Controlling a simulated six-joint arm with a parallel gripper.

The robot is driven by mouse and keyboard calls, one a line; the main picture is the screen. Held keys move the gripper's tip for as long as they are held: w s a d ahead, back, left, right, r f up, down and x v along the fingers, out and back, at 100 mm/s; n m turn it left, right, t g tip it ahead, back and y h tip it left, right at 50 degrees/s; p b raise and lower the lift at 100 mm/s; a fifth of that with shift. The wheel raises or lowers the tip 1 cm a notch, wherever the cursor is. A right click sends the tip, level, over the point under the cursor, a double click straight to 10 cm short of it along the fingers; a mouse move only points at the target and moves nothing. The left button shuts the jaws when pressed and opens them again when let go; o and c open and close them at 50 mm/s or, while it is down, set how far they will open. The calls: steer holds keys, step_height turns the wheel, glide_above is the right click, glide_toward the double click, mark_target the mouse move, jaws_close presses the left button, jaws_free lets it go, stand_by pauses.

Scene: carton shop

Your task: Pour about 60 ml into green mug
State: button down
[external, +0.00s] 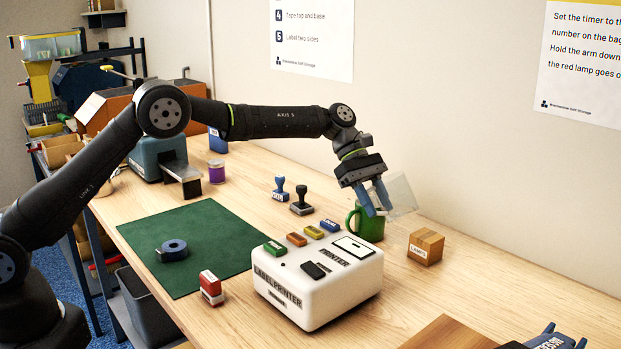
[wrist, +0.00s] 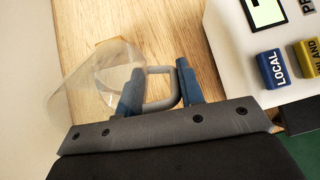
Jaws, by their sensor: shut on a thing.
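My gripper (external: 378,206) is shut on the grey handle of a clear jug (external: 402,194). The jug also shows in the wrist view (wrist: 88,82), with its handle between my blue fingers (wrist: 157,80). The jug is held in the air and looks tilted. I cannot make out any liquid in it. The green mug (external: 369,226) stands upright on the bench, just below and behind my fingertips in the external view, partly hidden by the fingers and the printer. I do not make out the mug in the wrist view, and its inside is hidden.
A white label printer (external: 318,290) with coloured blocks on top stands in front of the mug. A small carton (external: 426,247) stands to its right. Two stamps (external: 301,205) stand to its left. The wall is close behind.

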mark_target(390, 211)
steer(key=s+t+y, duration=0.1)
steer(key=d+f+t+y, duration=0.1)
steer(key=shift+s+d+f+t, duration=0.2)
steer(key=shift+s+t, duration=0.1)
steer(key=shift+s, duration=0.05)
steer(key=s+t+y, duration=0.1)
steer(key=d+r+t+y, duration=0.1)
steer(key=shift+s+d+t, duration=0.2)
steer(key=shift+s+t, duration=0.1)
steer(key=shift+s, duration=0.05)
steer(key=shift+s+d+f+t+y, duration=0.4)
steer(key=shift+t+y, duration=0.2)
steer(key=shift+t, duration=0.2)
steer(key=shift+s, duration=0.1)
stand_by(0.8)
